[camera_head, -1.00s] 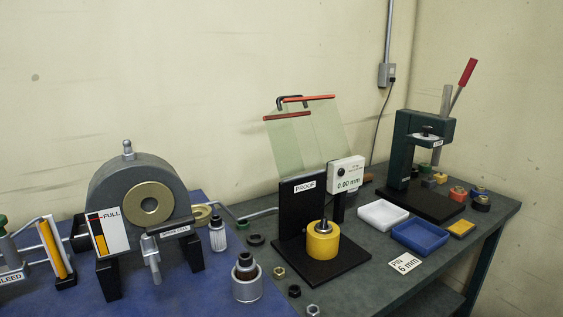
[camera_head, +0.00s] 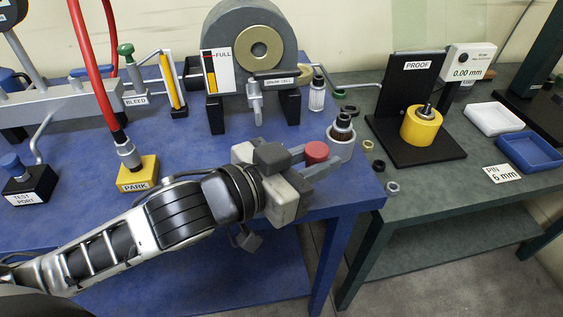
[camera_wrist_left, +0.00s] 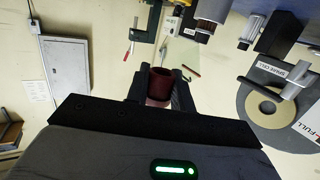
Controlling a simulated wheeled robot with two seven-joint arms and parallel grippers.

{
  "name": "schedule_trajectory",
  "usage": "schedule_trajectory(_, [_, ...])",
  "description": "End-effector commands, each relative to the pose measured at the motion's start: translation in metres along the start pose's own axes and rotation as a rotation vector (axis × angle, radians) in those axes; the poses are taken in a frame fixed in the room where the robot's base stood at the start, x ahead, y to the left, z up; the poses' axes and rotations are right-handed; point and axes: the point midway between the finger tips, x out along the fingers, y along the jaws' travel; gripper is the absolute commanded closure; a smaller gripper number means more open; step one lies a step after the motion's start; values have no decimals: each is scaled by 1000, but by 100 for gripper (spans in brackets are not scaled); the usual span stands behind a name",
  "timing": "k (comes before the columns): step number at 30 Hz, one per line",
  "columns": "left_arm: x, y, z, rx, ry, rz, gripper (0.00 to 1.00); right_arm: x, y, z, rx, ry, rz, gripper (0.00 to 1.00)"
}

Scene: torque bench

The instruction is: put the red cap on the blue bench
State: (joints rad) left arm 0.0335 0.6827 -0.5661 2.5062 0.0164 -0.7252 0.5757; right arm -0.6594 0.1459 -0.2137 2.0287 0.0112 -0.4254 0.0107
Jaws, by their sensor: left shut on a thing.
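The red cap (camera_head: 317,152) is between the fingers of my left gripper (camera_head: 314,160), which is shut on it. It shows at the fingertips in the wrist view too, as a dark red cylinder (camera_wrist_left: 160,82). The gripper holds it near the front right part of the blue bench (camera_head: 215,160), just in front of a silver cup with a dark ribbed fitting (camera_head: 342,132). I cannot tell how high the cap is above the bench top. My right gripper is not in view.
The yellow PARK block (camera_head: 138,175) with a red hose stands left of my arm. The grey drum with the FULL gauge (camera_head: 245,60) stands behind. The green bench (camera_head: 430,190) on the right bears the PROOF stand (camera_head: 412,100) and trays. Bare blue surface lies between PARK and the drum.

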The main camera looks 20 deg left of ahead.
Motion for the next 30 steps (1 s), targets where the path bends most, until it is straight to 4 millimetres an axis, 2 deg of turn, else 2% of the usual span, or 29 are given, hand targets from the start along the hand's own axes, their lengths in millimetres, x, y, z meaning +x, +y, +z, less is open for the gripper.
schedule_trajectory(3, [6,10,-11,13,4,67,100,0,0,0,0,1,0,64])
schedule_trajectory(9, [11,19,-15,20,-1,129,100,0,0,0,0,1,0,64])
schedule_trajectory(21, [52,27,9,65,-3,398,100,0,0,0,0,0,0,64])
schedule_trajectory(30, [65,32,18,74,0,502,100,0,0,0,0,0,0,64])
